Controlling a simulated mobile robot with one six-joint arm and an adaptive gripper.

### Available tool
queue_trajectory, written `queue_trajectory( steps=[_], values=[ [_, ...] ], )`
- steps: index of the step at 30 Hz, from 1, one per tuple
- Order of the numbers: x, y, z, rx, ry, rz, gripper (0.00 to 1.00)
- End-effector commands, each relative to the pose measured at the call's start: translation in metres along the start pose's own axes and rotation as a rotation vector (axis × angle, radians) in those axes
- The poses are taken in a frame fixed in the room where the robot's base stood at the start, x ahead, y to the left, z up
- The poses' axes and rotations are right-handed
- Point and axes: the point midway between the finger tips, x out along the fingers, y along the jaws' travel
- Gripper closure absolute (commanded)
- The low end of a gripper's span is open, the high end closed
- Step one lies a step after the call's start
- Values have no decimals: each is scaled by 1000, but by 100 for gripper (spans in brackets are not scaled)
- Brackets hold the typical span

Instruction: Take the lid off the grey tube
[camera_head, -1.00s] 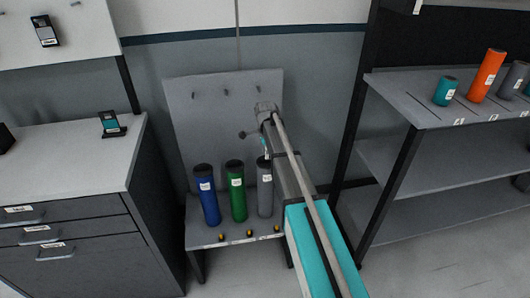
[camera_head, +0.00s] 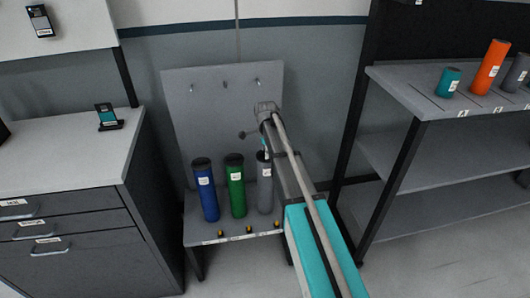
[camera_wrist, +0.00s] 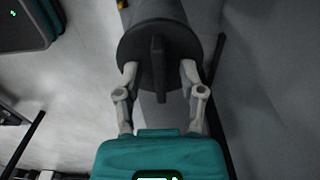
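The grey tube (camera_head: 265,195) stands upright at the right of a row on a low grey stand, beside a green tube (camera_head: 236,190) and a blue tube (camera_head: 205,195). My arm partly covers its top in the head view. In the wrist view the grey tube (camera_wrist: 154,10) shows behind its round dark lid (camera_wrist: 138,47), which has a raised bar across its middle. My gripper (camera_wrist: 159,72) is open, with its two fingers at the near part of the lid, one on each side of the bar and apart from it. Whether the fingertips touch the lid is unclear.
The stand (camera_head: 205,237) has a back panel with hooks. A drawer cabinet (camera_head: 85,225) stands to the left. A shelf (camera_head: 400,92) with teal, orange and grey tubes stands to the right. Open floor lies in front.

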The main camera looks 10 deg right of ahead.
Motion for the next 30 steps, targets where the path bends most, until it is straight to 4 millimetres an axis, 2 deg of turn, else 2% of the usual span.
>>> queue_trajectory(
  steps=[1, 7, 22, 30],
  values=[
    [0, 0, 0, 0, 0, 0, 64],
    [0, 0, 0, 0, 0, 0, 100],
    [-2, 0, 0, 0, 0, 0, 100],
    [-11, 0, 0, 0, 0, 0, 100]
  ],
)
